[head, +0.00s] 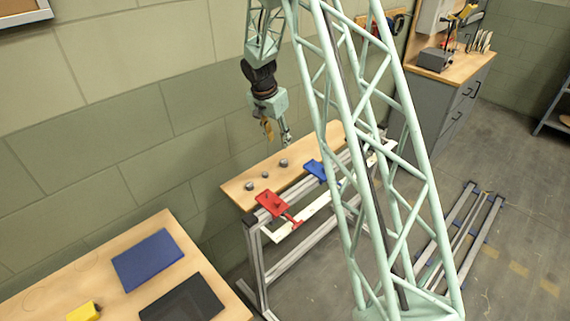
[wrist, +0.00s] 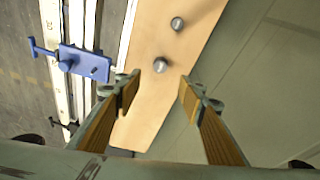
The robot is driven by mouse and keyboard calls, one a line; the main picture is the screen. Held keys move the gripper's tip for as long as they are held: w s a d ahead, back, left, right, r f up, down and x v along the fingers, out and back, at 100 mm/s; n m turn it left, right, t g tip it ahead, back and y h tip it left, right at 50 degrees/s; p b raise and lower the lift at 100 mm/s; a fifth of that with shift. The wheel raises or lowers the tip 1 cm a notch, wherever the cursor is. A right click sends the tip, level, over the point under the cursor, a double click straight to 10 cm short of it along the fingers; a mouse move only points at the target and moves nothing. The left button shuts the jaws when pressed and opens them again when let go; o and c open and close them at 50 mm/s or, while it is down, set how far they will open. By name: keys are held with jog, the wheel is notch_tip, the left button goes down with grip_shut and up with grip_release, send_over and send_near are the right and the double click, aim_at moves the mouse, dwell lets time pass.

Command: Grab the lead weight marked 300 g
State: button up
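Three small grey weights stand on a narrow wooden board (head: 235,194): a left one (head: 250,186), a small middle one (head: 265,174) and a right one (head: 284,163). No markings are legible, so I cannot tell which is 300 g. My gripper (head: 277,134) hangs above the board near its back edge, apart from the weights. In the wrist view my gripper (wrist: 158,94) is open and empty. Two weights show there: one (wrist: 160,65) just beyond and between the fingertips, and another (wrist: 177,23) farther up the board.
A blue clamp (head: 316,169) and a red clamp (head: 271,205) sit on the rail frame along the board's front. The blue clamp also shows in the wrist view (wrist: 85,63). A wall (head: 190,140) runs close behind the board. A table with a blue mat (head: 147,259) stands at lower left.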

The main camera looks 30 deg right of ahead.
jog(key=b, duration=0.1)
send_over(284, 161)
jog(key=a, duration=0.2)
jog(key=shift+s+d+f, duration=0.15)
jog(key=shift+f, duration=1.95)
jog(key=shift+s+d+f, duration=0.1)
jog(key=shift+s+f, duration=0.05)
jog(key=shift+f, duration=1.9)
jog(key=shift+f, duration=0.15)
jog(key=shift+b+x, duration=0.45)
jog(key=shift+x, duration=2)
jog(key=shift+w, duration=0.1)
jog(key=c, duration=1.1)
jog(key=shift+r+p, duration=0.75)
jog(key=shift+r, duration=4.3)
